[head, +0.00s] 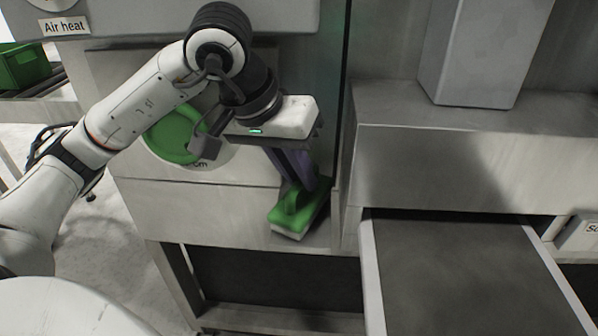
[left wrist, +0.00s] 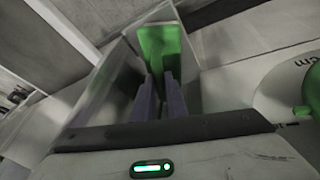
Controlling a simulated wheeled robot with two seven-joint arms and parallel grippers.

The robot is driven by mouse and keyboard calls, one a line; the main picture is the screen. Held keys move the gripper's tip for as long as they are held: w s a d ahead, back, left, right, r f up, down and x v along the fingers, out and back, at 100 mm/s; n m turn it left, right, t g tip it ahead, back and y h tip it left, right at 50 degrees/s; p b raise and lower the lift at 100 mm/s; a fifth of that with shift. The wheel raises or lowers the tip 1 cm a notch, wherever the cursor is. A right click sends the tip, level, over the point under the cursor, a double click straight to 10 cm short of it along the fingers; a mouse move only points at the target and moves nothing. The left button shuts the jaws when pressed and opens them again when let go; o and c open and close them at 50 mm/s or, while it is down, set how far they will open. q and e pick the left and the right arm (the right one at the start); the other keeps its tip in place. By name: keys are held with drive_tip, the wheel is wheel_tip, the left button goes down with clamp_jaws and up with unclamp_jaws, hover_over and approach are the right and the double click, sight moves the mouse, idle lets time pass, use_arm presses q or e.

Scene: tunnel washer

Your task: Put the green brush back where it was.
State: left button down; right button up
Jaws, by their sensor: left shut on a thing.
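The green brush (head: 287,220) has a green back with a raised handle and a pale underside. It is in the head view, low in front of the steel machine front, below my left gripper (head: 299,187). My left gripper points down, with its fingers shut on the brush's handle. In the left wrist view the green brush (left wrist: 160,48) lies between and beyond the two dark purple fingers of my left gripper (left wrist: 158,82). I cannot tell whether the brush touches the surface beneath it. My right gripper is not in view.
A round green part (head: 172,137) on the machine front is partly behind my left arm. A dark conveyor belt (head: 465,275) with pale side rails lies at the right. A grey box (head: 480,50) stands on the steel ledge above it. A green crate (head: 22,66) is at far left.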

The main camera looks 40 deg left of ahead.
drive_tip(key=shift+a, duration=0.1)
use_arm(q)
drive_tip(key=shift+f+b, duration=0.3)
drive_tip(key=shift+b, duration=0.05)
drive_tip(key=c, duration=1.8)
unclamp_jaws()
drive_tip(key=shift+r, duration=0.1)
drive_tip(key=shift+o, duration=0.2)
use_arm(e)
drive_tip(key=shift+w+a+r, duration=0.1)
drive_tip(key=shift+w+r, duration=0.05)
use_arm(q)
drive_tip(key=shift+r+p, duration=0.3)
drive_tip(key=shift+p, duration=0.15)
drive_tip(key=p+v, duration=0.1)
drive_tip(key=v, duration=1)
drive_tip(key=shift+s+r, duration=0.2)
drive_tip(key=shift+r, duration=0.1)
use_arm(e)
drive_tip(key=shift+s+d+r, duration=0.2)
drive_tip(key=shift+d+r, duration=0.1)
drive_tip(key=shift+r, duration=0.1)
